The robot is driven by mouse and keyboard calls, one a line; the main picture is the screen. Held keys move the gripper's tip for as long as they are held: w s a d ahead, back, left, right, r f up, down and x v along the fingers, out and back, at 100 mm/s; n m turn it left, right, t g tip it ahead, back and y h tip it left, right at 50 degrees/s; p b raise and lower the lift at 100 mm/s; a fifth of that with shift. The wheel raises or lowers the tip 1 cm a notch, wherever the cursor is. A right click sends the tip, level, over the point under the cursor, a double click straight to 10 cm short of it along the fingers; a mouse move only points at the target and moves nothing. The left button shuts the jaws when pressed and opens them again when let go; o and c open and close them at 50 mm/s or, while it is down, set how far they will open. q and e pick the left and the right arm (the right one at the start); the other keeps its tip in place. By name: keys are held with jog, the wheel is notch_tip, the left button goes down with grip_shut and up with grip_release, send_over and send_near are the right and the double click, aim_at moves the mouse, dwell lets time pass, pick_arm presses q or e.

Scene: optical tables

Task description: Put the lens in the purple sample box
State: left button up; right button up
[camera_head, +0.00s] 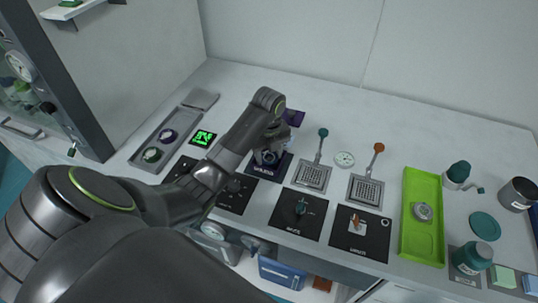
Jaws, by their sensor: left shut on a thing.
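My left arm reaches in from the lower left, and its gripper (268,157) points down over a dark purple sample box (266,174) with a pale label on its front edge. A purple lid-like part (293,117) stands behind the gripper. The gripper is shut on a small roundish thing, which looks like the lens; the fingers hide most of it. I cannot tell whether it touches the box. My right gripper is not in view.
A grey tray (184,120) with ringed round parts lies left, beside a small green-lit display (203,138). Two paddle-like tools with teal (323,132) and orange (379,147) knobs lie right of the box. A lime green tray (422,238) holds a round metal part. Black mats line the front.

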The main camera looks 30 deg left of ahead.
aim_at(269, 157)
pick_arm(q)
jog(key=shift+f, duration=0.15)
jog(key=o, duration=0.8)
jog(key=shift+r, duration=0.35)
notch_tip(269, 157, up, 4)
jog(key=shift+f+p, duration=0.2)
jog(key=shift+p, duration=0.3)
notch_tip(269, 157, up, 8)
jog(key=p, duration=0.8)
